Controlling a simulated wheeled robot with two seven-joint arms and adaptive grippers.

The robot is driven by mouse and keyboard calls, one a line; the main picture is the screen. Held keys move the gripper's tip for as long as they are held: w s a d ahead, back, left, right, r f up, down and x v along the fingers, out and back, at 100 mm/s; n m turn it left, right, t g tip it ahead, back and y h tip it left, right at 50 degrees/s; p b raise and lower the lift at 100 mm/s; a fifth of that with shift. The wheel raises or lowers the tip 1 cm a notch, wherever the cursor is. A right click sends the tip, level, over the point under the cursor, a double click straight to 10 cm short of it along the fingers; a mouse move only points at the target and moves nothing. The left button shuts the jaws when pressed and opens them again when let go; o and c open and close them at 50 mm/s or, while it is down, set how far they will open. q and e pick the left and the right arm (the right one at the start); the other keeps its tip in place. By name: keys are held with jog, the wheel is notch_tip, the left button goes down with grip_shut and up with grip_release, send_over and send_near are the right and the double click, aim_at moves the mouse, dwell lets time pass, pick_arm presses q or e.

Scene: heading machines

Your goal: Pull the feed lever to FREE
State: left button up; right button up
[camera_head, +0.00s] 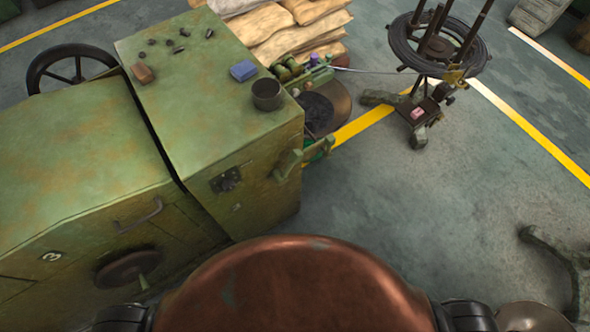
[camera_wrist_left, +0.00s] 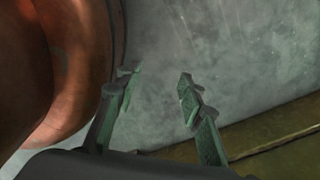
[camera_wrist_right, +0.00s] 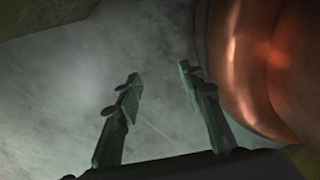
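A large worn green machine (camera_head: 85,165) fills the left of the head view. On the right end of its near box, a green bracket-like part (camera_head: 290,163) sticks out, with another green arm (camera_head: 318,150) beside it. Either may be the feed lever; I cannot tell which, and no FREE marking is readable. My left gripper (camera_wrist_left: 158,82) is open and empty above grey floor in the left wrist view. My right gripper (camera_wrist_right: 158,80) is open and empty above grey floor in the right wrist view. Neither gripper shows in the head view, and both appear apart from the machine.
A dark cup (camera_head: 267,94), a blue block (camera_head: 243,70) and a brown block (camera_head: 142,73) sit on the machine top. A handwheel (camera_head: 128,267) juts from its front. A wire reel stand (camera_head: 430,50) stands at back right. Open floor (camera_head: 440,200) lies right of the machine.

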jog(key=shift+s+d, duration=0.1)
jog(key=shift+d, duration=0.2)
